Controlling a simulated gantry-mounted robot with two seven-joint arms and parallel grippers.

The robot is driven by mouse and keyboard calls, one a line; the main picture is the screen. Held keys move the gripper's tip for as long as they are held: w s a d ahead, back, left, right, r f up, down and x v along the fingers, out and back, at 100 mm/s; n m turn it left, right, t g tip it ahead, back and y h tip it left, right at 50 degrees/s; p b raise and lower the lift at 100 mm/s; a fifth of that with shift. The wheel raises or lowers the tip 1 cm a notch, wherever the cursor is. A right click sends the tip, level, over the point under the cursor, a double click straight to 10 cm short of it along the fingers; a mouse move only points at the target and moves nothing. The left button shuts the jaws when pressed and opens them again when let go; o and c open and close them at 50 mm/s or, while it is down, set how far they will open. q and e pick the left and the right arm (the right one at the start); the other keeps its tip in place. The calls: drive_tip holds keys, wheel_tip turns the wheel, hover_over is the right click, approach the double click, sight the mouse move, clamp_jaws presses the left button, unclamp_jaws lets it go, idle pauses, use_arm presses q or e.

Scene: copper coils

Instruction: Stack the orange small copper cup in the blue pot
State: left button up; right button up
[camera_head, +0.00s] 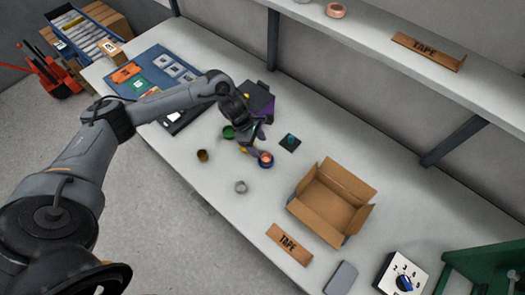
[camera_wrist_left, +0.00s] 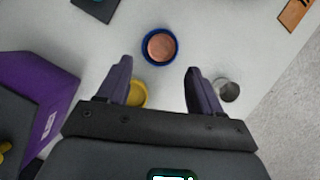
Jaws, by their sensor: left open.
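The blue pot (camera_head: 266,163) stands on the white table, near the tip of my left gripper (camera_head: 255,143). It also shows at the top middle of the left wrist view (camera_wrist_left: 146,57). The orange copper cup (camera_wrist_left: 161,46) sits inside the blue pot, with the blue rim visible all around it. The cup shows in the head view too (camera_head: 266,157). My left gripper is open and nothing is held between its fingers (camera_wrist_left: 159,70). The pot lies just beyond the fingertips, apart from them in the wrist view. My right gripper is in neither view.
A yellow cup (camera_wrist_left: 138,95) is partly hidden by a left-gripper finger. A grey cup (camera_head: 240,187), a brown cup (camera_head: 202,156) and a green cup (camera_head: 228,132) stand nearby. An open cardboard box (camera_head: 313,217) stands right.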

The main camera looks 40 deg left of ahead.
use_arm(q)
drive_tip(key=v, duration=0.5)
drive_tip(key=shift+r, duration=0.2)
drive_tip(key=shift+d, duration=0.1)
